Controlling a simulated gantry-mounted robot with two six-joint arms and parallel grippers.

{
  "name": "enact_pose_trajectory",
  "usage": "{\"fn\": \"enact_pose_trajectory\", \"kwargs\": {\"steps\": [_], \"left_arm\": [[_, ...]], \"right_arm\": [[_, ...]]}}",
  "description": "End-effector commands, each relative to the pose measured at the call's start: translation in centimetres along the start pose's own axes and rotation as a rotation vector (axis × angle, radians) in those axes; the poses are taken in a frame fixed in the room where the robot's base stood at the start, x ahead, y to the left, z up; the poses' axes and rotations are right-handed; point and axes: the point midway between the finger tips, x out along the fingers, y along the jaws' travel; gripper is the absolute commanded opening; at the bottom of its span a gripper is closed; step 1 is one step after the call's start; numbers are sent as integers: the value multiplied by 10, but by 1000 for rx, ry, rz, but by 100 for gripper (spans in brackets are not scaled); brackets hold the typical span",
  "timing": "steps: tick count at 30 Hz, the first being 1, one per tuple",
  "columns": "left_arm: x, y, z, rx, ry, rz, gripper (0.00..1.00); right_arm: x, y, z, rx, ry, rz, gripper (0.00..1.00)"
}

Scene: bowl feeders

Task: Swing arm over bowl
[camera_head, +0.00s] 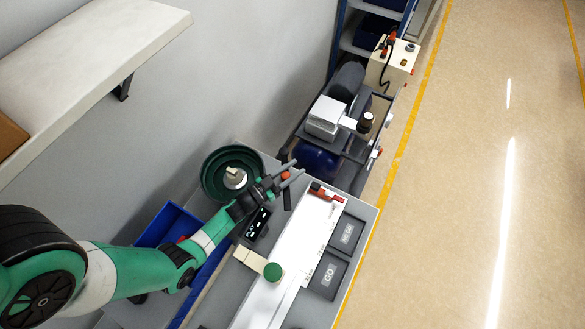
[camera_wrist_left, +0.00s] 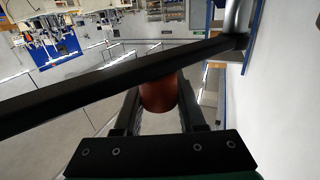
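The dark green bowl (camera_head: 207,182) stands left of my left gripper, with a pale piece at its middle. My left gripper (camera_head: 291,174) is just right of the bowl, with its two fingers on either side of an orange-red knob (camera_head: 285,176). In the left wrist view the knob (camera_wrist_left: 158,94) sits between the fingers, against a long black bar (camera_wrist_left: 90,88), apparently the swing arm. The bar slants across the view towards a pale post at the upper right. I cannot tell whether the fingers press on the knob. My right gripper is not in view.
A blue bin (camera_head: 171,221) lies beneath my left forearm. A white strip with a green round piece (camera_head: 272,271) and two dark trays, GO (camera_head: 328,276) and NO GO (camera_head: 347,234), are at the front right. A machine (camera_head: 325,117) stands behind. The floor at right is clear.

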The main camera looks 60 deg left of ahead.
Motion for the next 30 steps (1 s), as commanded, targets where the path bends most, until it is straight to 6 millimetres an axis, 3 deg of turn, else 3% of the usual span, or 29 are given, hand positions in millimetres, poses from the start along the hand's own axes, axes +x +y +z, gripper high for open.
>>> {"fn": "enact_pose_trajectory", "kwargs": {"steps": [1,5,16,20,27,30], "left_arm": [[0,0,0,1,2,1,48],[0,0,0,1,1,0,69],[-7,0,-1,1,0,-1,69],[-30,0,-1,0,-2,-4,69],[-90,-1,-1,-1,-2,-9,69],[-104,-2,-1,1,1,-7,69]], "right_arm": [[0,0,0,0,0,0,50],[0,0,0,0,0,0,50],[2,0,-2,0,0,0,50],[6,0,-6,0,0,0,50],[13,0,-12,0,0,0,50],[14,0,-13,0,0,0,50]]}}
